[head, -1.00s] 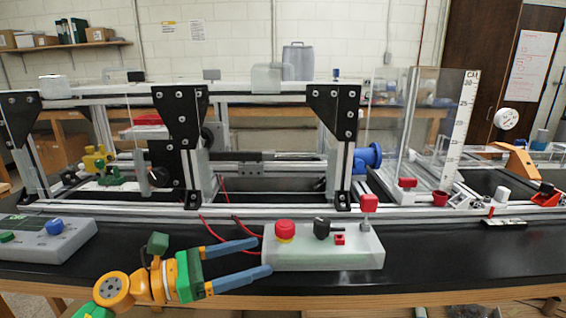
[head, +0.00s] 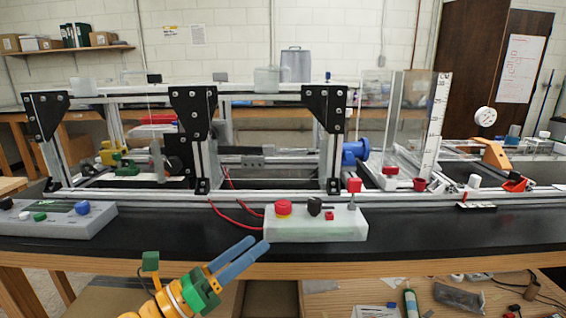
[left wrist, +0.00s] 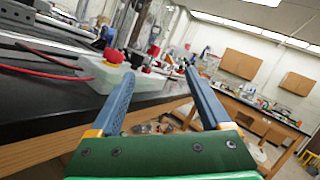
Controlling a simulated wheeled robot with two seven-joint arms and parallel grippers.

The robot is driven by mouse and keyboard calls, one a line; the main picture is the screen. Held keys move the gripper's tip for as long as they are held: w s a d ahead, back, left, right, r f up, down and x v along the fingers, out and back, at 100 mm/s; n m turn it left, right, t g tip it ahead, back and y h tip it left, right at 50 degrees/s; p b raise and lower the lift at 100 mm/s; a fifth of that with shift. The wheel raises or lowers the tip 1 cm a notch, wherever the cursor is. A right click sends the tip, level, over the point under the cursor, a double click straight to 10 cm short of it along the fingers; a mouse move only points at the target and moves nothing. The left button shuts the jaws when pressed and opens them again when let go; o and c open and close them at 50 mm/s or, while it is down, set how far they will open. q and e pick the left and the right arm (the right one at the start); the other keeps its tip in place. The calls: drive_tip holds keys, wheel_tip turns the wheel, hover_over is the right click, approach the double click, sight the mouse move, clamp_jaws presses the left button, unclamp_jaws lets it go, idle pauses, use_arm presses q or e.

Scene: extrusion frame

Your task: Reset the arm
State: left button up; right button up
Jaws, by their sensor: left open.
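My left gripper (head: 241,258) has blue fingers and a green and orange body. In the head view it is low, in front of the black table's wooden edge, pointing up and to the right. Its fingers are apart with nothing between them, as the left wrist view (left wrist: 158,85) also shows. The fingertips are just below and left of the white control box (head: 340,226), apart from it as far as I can tell. My right gripper does not show.
The aluminium extrusion frame (head: 270,89) with black corner plates stands behind the box. A grey control panel (head: 62,222) sits at the left of the black table (head: 180,236). Red wires (head: 236,222) run to the box. A lower wooden shelf (head: 420,290) holds loose items.

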use_arm(q)
drive_tip(key=s+a+f+n+y, duration=0.3)
drive_tip(key=a+f+n+y, duration=0.45)
drive_tip(key=n, duration=0.75)
drive_tip(key=s+a+f+n+y, duration=0.35)
drive_tip(key=f+n+y, duration=0.7)
drive_tip(key=n, duration=0.55)
drive_tip(key=s+f+n+g+h, duration=0.1)
drive_tip(key=s+f+n+g, duration=0.4)
drive_tip(key=s, duration=0.5)
drive_tip(key=s+f+n+g, duration=0.3)
drive_tip(key=s+f+g, duration=0.2)
drive_tip(key=s+f, duration=0.4)
wheel_tip(320, 180, down, 9)
drive_tip(key=s+p, duration=0.2)
drive_tip(key=p, duration=0.3)
drive_tip(key=s+a+f+m+g+p, duration=0.1)
drive_tip(key=s+f+p, duration=0.3)
drive_tip(key=s, duration=0.9)
wheel_tip(320, 180, down, 3)
drive_tip(key=shift+a+g+p, duration=0.25)
drive_tip(key=shift+g+p, duration=0.05)
drive_tip(key=shift+g, duration=0.2)
